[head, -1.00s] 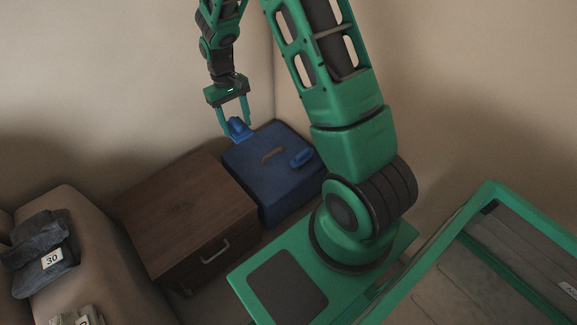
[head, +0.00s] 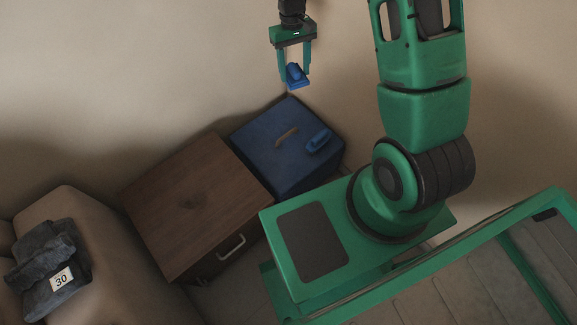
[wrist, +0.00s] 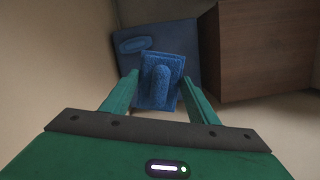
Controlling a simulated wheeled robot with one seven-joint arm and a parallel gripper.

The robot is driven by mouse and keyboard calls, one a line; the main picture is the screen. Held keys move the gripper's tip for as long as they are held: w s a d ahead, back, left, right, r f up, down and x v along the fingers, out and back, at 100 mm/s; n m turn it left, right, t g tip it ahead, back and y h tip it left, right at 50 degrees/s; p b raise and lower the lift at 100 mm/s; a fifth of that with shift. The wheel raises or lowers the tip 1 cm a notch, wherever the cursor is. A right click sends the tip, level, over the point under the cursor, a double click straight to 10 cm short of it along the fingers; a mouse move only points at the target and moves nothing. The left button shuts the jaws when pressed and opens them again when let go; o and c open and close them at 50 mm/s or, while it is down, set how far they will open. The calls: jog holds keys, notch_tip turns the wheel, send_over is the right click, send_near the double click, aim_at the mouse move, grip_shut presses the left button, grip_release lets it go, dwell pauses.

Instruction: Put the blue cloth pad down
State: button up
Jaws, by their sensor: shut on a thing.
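The blue cloth pad (head: 298,83) is between the fingers of my gripper (head: 295,74), which is shut on it. The pad is in the air above the far side of the blue box (head: 272,163), apart from its top. In the wrist view the pad (wrist: 158,98) has a raised rounded ridge and sits between the two green fingers (wrist: 160,85). It covers part of the blue box (wrist: 180,33) there.
On the box top lie another blue piece (head: 319,140) and a thin brown strip (head: 287,137). A wooden cabinet (head: 190,200) stands left of the box. Dark folded clothing with a "30" tag (head: 45,265) lies on a beige sofa (head: 120,250). Walls stand close behind.

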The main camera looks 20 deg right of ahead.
jog(key=shift+d+f, duration=0.1)
jog(key=shift+d, duration=0.05)
jog(key=s+a+f+n, duration=0.1)
jog(key=s+a+f, duration=0.45)
jog(key=f, duration=0.35)
jog(key=s+a+f+n, duration=0.1)
jog(key=s+a+f, duration=0.3)
jog(key=s+f, duration=0.45)
jog(key=s+a+f+n, duration=0.2)
jog(key=s+a+f, duration=0.25)
jog(key=f, duration=0.65)
jog(key=shift+h, duration=0.3)
jog(key=w+d+f, duration=0.4)
jog(key=w+d, duration=0.1)
jog(key=w+d+f, duration=0.2)
jog(key=d, duration=0.1)
jog(key=shift+w+d+f, duration=0.1)
jog(key=shift+w+f, duration=0.1)
jog(key=shift+f, duration=2.15)
jog(key=o, duration=1)
jog(key=shift+f, duration=0.1)
jog(key=shift+o, duration=0.5)
